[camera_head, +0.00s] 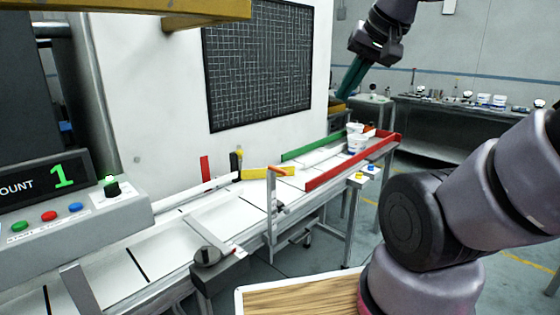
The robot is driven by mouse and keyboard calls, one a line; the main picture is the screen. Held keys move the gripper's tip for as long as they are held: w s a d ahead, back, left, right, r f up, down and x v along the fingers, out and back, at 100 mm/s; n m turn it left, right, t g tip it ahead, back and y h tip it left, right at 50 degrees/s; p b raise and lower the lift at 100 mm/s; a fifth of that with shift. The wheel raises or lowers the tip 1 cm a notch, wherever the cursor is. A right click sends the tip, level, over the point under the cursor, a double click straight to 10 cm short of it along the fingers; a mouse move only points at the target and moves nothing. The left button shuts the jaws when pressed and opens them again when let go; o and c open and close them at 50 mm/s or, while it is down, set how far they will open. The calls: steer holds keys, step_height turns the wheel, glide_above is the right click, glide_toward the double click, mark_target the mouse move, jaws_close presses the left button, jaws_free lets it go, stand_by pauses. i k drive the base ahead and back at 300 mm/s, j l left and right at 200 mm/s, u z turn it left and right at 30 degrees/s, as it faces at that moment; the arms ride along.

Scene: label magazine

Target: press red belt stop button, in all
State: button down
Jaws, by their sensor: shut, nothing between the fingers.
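The red button (48,216) sits on the sloped front of a grey control box (130,209) at the left. It is between a green button (20,226) and a blue button (76,207). Small labels under the buttons are only partly readable. My gripper (346,92) shows at the top right, below a dark wrist link, as a narrow teal shape slanting down to the left. It looks shut and empty, and is far right of the red button, touching nothing that I can make out. Its fingertips are small and unclear.
A count display (45,180) shows a green 1. A black knob (112,188) stands on the box. A white belt (175,240) runs past the box, with red (340,168) and green rails (310,147) and a yellow bar (262,173). A wooden top (300,300) is in front.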

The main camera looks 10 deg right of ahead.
mark_target(49, 216)
steer(key=u, duration=1.6)
